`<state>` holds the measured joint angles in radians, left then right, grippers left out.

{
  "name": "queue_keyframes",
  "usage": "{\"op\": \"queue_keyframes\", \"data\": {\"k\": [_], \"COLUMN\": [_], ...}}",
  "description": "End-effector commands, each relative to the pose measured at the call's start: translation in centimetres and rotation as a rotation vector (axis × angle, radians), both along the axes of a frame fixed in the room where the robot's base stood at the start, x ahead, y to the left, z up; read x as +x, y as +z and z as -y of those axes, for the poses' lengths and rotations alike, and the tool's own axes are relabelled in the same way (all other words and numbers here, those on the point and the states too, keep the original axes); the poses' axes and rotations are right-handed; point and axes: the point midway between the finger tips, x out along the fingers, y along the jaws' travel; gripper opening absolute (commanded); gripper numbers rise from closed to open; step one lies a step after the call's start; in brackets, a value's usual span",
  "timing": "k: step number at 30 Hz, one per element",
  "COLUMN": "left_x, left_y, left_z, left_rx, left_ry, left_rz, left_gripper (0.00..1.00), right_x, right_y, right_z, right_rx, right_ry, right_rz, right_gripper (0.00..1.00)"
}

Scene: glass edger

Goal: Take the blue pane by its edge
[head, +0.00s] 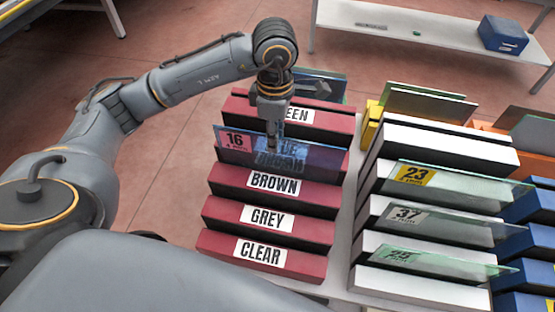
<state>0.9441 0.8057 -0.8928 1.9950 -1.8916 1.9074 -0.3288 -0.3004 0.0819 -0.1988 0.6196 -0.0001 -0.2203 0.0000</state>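The blue pane (318,156) is a translucent sheet standing on edge in the dark red slotted rack (216,212), with a pink "16" label at its upper left. It stands between the row labelled "BROWN" and the row whose label ends in "EEN". Lettering behind it shows through blurred. My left gripper (272,142) points down at the pane's upper edge, left of its middle, and overlaps it in the picture. I cannot tell whether its fingers are shut on the pane or only beside it. My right gripper is not in view.
A greenish pane (320,84) stands at the red rack's far end. To the right, a white rack (450,140) holds several greenish panes, labelled "23", "37" and others. Blue blocks (530,206) lie further right. A blue box (503,34) sits on a shelf behind.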

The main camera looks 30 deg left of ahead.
Motion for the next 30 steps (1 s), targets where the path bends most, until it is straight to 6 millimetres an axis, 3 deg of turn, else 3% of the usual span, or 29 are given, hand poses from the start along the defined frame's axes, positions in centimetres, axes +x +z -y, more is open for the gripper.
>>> {"op": "queue_keyframes", "data": {"k": [7,12,20,25,30], "left_x": [0.0,0.1,0.2,0.2,0.2], "left_y": [-2.6,-4.9,-5.3,-5.3,-5.3], "left_z": [0.3,0.4,0.4,0.4,0.4], "left_rx": [0.000,0.000,-0.001,-0.001,-0.001], "left_ry": [0.001,0.000,0.000,0.000,0.000], "left_rz": [-0.007,-0.003,0.000,-0.001,-0.001], "left_gripper": [0.30,0.30,0.30,0.00,0.00], "right_x": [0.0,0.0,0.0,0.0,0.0], "right_y": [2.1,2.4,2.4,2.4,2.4], "right_z": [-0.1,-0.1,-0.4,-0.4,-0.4], "right_rx": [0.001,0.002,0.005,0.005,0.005], "right_ry": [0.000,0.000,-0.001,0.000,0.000], "right_rz": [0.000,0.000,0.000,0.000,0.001], "right_gripper": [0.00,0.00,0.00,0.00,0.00]}}
